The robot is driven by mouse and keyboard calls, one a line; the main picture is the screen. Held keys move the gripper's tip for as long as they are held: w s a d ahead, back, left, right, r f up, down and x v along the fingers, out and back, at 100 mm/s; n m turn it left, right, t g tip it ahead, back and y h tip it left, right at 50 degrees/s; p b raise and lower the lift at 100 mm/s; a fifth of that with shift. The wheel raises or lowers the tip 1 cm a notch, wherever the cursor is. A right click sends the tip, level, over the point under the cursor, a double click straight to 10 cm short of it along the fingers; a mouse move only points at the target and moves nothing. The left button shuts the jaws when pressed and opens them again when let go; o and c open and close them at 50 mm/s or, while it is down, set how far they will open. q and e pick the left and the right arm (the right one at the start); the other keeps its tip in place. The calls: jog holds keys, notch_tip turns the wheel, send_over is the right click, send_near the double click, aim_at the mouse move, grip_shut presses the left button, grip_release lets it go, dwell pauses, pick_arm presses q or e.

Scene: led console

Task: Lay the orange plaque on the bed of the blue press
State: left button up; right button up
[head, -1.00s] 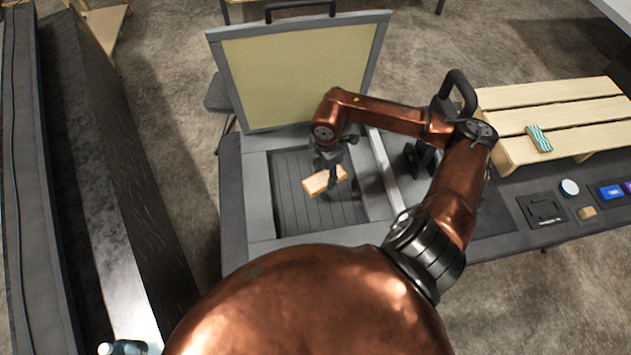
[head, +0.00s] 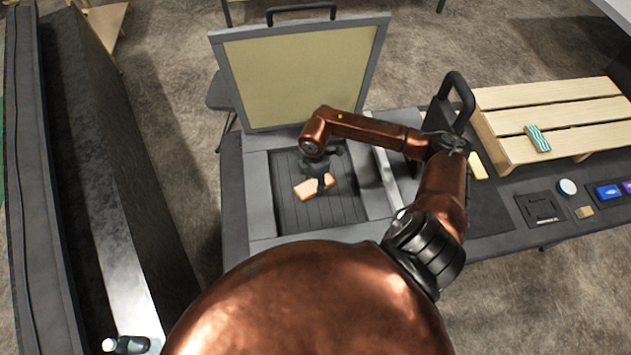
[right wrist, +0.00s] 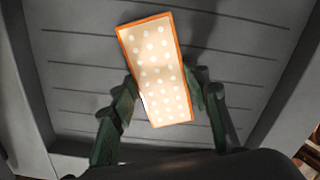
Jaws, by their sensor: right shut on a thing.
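The orange plaque (head: 309,189) has an orange rim and a pale face with white dots; it also shows in the right wrist view (right wrist: 155,70). My right gripper (head: 322,184) is shut on it, with one finger on each long side in the right wrist view (right wrist: 160,92). The plaque is over the slatted dark bed (head: 340,209) of the open press, turned askew to the slats. I cannot tell whether it touches the bed. The press frame (head: 259,195) looks grey rather than blue. My left gripper is not in view.
The press lid (head: 300,70) stands raised behind the bed. A dark upright part with a handle (head: 457,92) is right of the press. A slatted wooden rack (head: 550,115) holds a striped teal block (head: 537,139). Several small items lie at the table's right.

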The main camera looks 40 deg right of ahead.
aim_at(315, 184)
jog(key=o, duration=0.8)
jog(key=shift+f, duration=0.1)
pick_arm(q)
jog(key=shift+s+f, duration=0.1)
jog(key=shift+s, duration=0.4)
pick_arm(e)
jog(key=o, duration=0.4)
jog(key=shift+s, duration=0.1)
pick_arm(q)
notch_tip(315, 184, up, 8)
jog(key=p, duration=0.8)
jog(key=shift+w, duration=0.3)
pick_arm(e)
notch_tip(315, 184, up, 12)
jog(key=shift+r, duration=0.2)
